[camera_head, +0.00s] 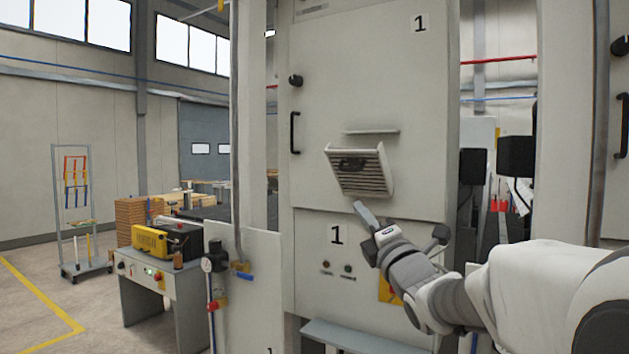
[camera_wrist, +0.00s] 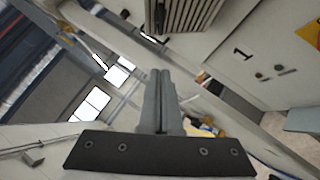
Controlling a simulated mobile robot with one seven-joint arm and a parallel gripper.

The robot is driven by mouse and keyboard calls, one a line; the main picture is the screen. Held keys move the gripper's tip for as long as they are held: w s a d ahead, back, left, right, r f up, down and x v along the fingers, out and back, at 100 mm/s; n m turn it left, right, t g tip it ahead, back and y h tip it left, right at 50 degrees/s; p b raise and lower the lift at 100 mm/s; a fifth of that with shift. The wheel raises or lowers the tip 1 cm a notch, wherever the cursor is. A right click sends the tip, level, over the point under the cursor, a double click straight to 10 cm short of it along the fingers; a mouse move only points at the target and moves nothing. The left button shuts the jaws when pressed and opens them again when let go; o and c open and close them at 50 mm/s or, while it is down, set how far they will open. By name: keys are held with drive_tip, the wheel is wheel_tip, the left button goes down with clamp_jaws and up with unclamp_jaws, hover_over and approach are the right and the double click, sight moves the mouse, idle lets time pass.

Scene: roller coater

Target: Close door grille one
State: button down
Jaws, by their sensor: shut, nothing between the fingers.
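The door grille one (camera_head: 359,171) is a slatted grey panel with a dark latch in its upper part. It is tilted outward from the tall cabinet door marked 1, so it stands open. In the wrist view the grille (camera_wrist: 192,14) is at the top, slats visible and partly cut off by the frame. My gripper (camera_head: 360,208) is just below the grille's lower edge in the head view, apart from it as far as I can tell. In the wrist view the gripper fingers (camera_wrist: 160,76) are together, with nothing between them.
The cabinet door (camera_head: 370,90) has a handle (camera_head: 295,132) and knob at its left. A small ledge (camera_head: 371,131) juts out above the grille. Below is a lower panel (camera_head: 320,255) with small buttons. A table with a yellow device (camera_head: 152,241) stands at left.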

sight(354, 154)
drive_tip(key=d+r+p+x, duration=0.1)
drive_tip(key=p+x, duration=0.3)
drive_tip(key=x, duration=0.8)
drive_tip(key=shift+w+d+r, duration=0.15)
drive_tip(key=shift+w+d, duration=0.2)
drive_tip(key=shift+d, duration=0.4)
drive_tip(key=shift+r, duration=0.15)
drive_tip(key=r+p, duration=0.1)
drive_tip(key=r+m+p, duration=0.1)
drive_tip(key=w+r+m+g+h+p, duration=0.1)
drive_tip(key=p, duration=0.1)
drive_tip(key=shift+d, duration=0.35)
drive_tip(key=r+m+p, duration=0.1)
drive_tip(key=p, duration=0.1)
drive_tip(key=w+d+r+m+g+h+p, duration=0.1)
drive_tip(key=p, duration=0.1)
drive_tip(key=shift+w+d+g, duration=0.15)
drive_tip(key=shift+w+g, duration=0.15)
drive_tip(key=shift+w+d+r+p, duration=0.6)
drive_tip(key=shift+w+r+p, duration=0.05)
drive_tip(key=shift+w+p, duration=0.2)
drive_tip(key=shift+w+d+r+p, duration=0.6)
drive_tip(key=shift+w+p, duration=0.25)
drive_tip(key=shift+w, duration=0.05)
drive_tip(key=shift+r, duration=0.2)
